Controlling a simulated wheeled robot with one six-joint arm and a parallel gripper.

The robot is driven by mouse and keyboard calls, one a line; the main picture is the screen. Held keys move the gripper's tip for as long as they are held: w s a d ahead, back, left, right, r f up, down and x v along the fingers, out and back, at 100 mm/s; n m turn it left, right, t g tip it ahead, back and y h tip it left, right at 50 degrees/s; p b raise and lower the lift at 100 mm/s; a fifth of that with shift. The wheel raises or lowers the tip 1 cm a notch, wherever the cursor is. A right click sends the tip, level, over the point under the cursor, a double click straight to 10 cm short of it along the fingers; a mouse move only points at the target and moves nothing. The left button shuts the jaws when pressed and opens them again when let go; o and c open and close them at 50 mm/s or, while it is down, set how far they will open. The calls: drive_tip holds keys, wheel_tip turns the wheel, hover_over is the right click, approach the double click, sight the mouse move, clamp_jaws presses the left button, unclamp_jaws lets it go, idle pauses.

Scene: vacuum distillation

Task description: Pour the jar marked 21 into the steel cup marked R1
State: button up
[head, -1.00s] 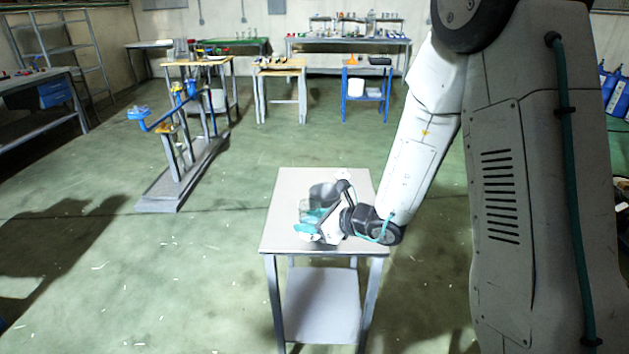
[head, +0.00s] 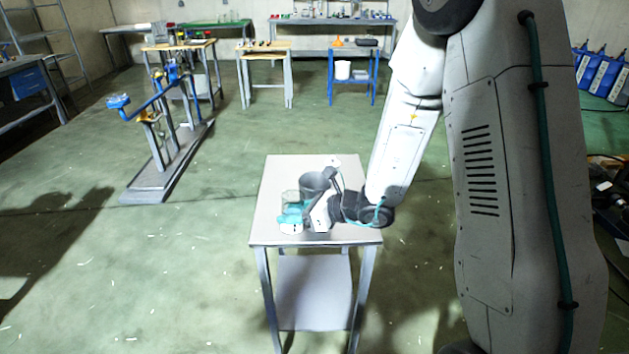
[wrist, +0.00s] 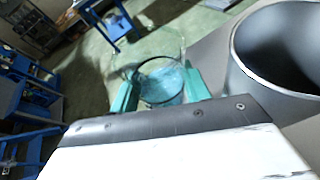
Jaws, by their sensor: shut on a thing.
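A clear glass jar (head: 291,199) with pale blue contents is held at the left of a small grey table's top. My gripper (head: 291,214) is shut on it, with its teal fingers on either side. In the wrist view the jar (wrist: 160,82) sits between the fingers (wrist: 158,92), blue contents visible inside. It looks roughly upright in the head view. The grey steel cup (head: 314,184) stands just behind and right of the jar; in the wrist view it is a wide open cup (wrist: 240,75) at the right. I cannot read any marking on either.
The small table (head: 270,222) has bare room around the cup. A blue-railed stand (head: 150,187) is on the floor at left. Benches with glassware (head: 335,22) and a blue cart (head: 352,72) stand at the back. The floor between is open.

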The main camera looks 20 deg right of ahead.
sight(296, 196)
drive_tip(key=shift+m+g+y, duration=0.3)
drive_tip(key=shift+m+y, duration=0.2)
drive_tip(key=shift+m, duration=0.4)
drive_tip(key=r, duration=0.2)
drive_tip(key=w+d+r, duration=0.1)
drive_tip(key=r, duration=0.1)
drive_tip(key=shift+r, duration=0.1)
drive_tip(key=shift+w+d+r+m+g+y, duration=0.1)
drive_tip(key=shift+w+d+r+m+y, duration=0.2)
drive_tip(key=shift+r+m, duration=0.3)
drive_tip(key=shift+w+d+r+m+g+y, duration=0.15)
drive_tip(key=shift+d+r+m+y, duration=0.15)
drive_tip(key=shift+r+m, duration=0.2)
drive_tip(key=shift+w+d+r+m+g+y, duration=0.1)
drive_tip(key=shift+w+d+r+m+y, duration=0.1)
drive_tip(key=shift+r+m+y, duration=0.35)
drive_tip(key=shift+r+m+y, duration=0.55)
drive_tip(key=shift+r+m, duration=0.05)
drive_tip(key=shift+m, duration=0.55)
drive_tip(key=shift+r+m+y, duration=0.5)
drive_tip(key=shift+r+m, duration=0.1)
drive_tip(key=shift+m, duration=0.5)
drive_tip(key=shift+w+d+r+m+t+y, duration=0.3)
drive_tip(key=shift+w+d+r+m+t, duration=0.2)
drive_tip(key=shift+m, duration=0.6)
idle(1.6)
